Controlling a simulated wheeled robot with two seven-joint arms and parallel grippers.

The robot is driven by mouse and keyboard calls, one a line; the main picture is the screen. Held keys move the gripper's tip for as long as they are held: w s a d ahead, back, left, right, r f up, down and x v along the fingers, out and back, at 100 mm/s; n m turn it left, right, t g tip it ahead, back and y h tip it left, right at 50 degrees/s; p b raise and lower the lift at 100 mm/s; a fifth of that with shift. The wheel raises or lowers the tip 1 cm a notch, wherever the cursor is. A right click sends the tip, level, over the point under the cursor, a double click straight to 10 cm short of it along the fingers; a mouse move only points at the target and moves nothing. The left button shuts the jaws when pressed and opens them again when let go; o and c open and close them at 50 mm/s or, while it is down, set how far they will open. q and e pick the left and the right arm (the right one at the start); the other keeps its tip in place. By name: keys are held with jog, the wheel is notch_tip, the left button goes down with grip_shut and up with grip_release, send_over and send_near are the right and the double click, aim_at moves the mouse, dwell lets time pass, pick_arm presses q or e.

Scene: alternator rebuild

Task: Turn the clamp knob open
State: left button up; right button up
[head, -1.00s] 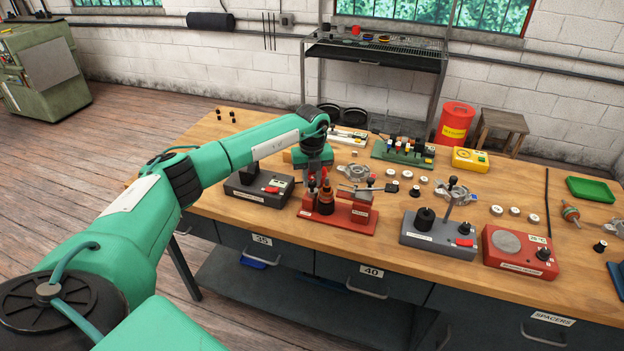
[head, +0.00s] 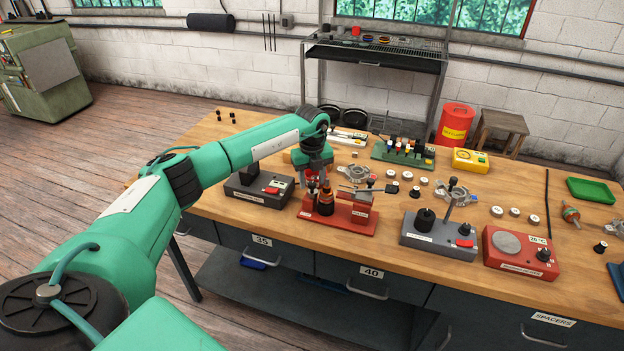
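My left gripper (head: 314,178) points down over the back left part of a red fixture (head: 340,219) on the wooden bench. Its fingers are small here, and I cannot tell whether they are open, shut or touching anything. A small black knob (head: 312,187) stands on the fixture just under the fingertips. A dark stepped cylinder with an orange band (head: 326,202) stands beside it. Another black knob (head: 371,182) is at the fixture's right end, near a grey bar. I cannot tell which knob is the clamp's. My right gripper is not in view.
A dark grey device (head: 258,191) sits close on the left. A grey station with an upright post (head: 438,232) and a red heater-like box (head: 520,254) stand to the right. A metal housing (head: 358,173) lies behind the fixture. Bare bench shows at the front left (head: 207,178).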

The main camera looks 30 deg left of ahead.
aim_at(312, 183)
pick_arm(q)
jog(key=shift+r, duration=0.5)
notch_tip(312, 183, up, 13)
jog(key=b, duration=0.4)
jog(key=shift+f, duration=0.15)
